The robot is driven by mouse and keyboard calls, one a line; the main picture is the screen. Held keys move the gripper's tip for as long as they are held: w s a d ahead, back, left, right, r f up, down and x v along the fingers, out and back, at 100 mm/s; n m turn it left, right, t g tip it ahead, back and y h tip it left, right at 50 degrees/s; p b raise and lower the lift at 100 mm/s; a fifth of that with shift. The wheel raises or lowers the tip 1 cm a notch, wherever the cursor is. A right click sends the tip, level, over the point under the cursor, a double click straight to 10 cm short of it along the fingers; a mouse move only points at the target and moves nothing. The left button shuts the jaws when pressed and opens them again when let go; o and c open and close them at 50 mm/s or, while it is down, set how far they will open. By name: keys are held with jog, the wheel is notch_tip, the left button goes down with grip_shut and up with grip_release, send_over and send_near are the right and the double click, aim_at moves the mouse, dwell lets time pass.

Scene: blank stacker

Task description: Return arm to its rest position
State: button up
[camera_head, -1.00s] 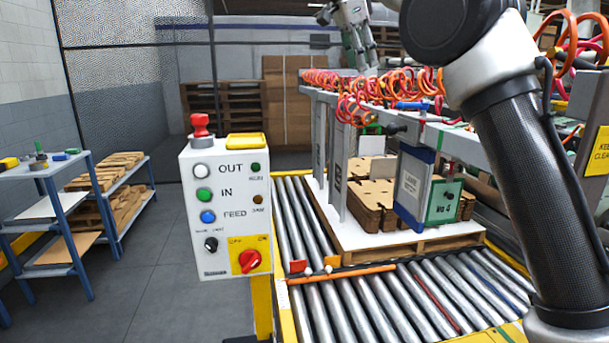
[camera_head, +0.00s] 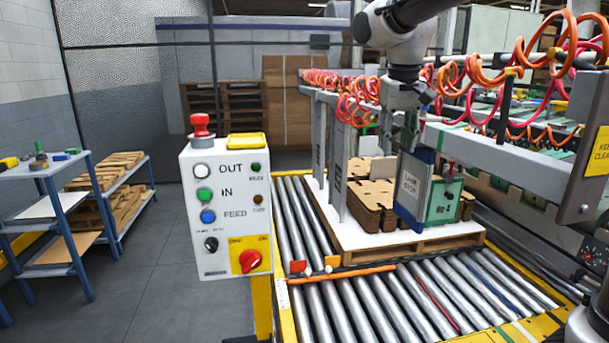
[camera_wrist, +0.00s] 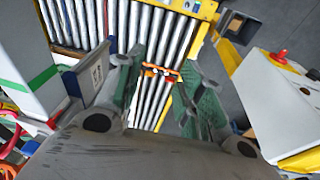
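My gripper (camera_head: 404,132) hangs from my wrist in the upper right of the head view, in front of the frame with the orange hoses and just above the white LANE STOP panel. In the wrist view my gripper (camera_wrist: 160,72) has its two green fingers spread apart with nothing between them. The roller conveyor (camera_wrist: 150,30) shows beyond the fingers. The fingertips are small and partly merged with the background in the head view. Whether they touch the panel I cannot tell from there.
A control box (camera_head: 225,210) with buttons and a red knob stands at centre left. The LANE STOP panel (camera_head: 412,190) and a green box (camera_head: 443,201) stand beside stacked brown blanks (camera_head: 372,203) on a pallet. Orange hoses (camera_head: 480,80) hang at right. Grey floor at left is open.

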jog(key=s+d+f, duration=0.3)
jog(key=s+d, duration=0.2)
jog(key=s, duration=0.3)
jog(key=s+d+f+m+t, duration=0.1)
jog(key=s+d+f, duration=0.1)
jog(key=s+d, duration=0.3)
jog(key=s+d+f+t, duration=0.1)
jog(key=s+d+f, duration=0.2)
jog(key=s, duration=1)
jog(key=shift+s+d+f+m+y, duration=0.2)
jog(key=shift+d+f+m+y, duration=0.15)
jog(key=shift+d, duration=0.85)
